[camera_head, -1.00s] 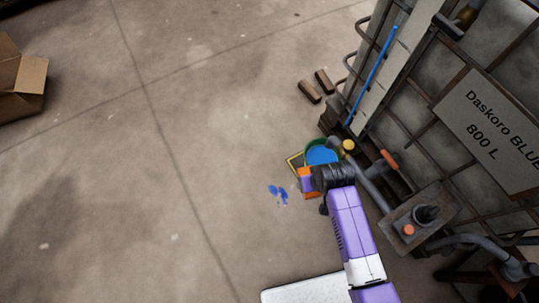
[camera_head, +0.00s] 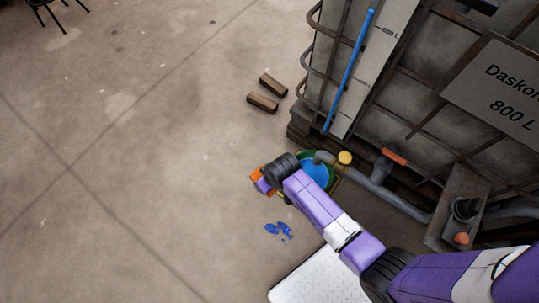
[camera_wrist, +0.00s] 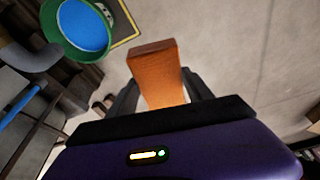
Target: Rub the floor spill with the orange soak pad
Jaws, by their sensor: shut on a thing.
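The floor spill (camera_head: 278,230) is a few small blue patches on the concrete, below my gripper in the head view. My gripper (camera_head: 262,181) is shut on the orange soak pad (camera_head: 256,175). In the wrist view the orange pad (camera_wrist: 157,75) stands out between the two dark fingers of my gripper (camera_wrist: 160,95). The pad is up and left of the spill in the head view. It looks held above the floor, though its height is hard to tell. The spill is not seen in the wrist view.
A green tub of blue liquid (camera_head: 317,171) stands under the vat's valve, partly behind my arm; the wrist view shows it too (camera_wrist: 84,28). The caged vat (camera_head: 440,100) fills the right. Two wooden blocks (camera_head: 263,102) lie near it. Floor to the left is clear.

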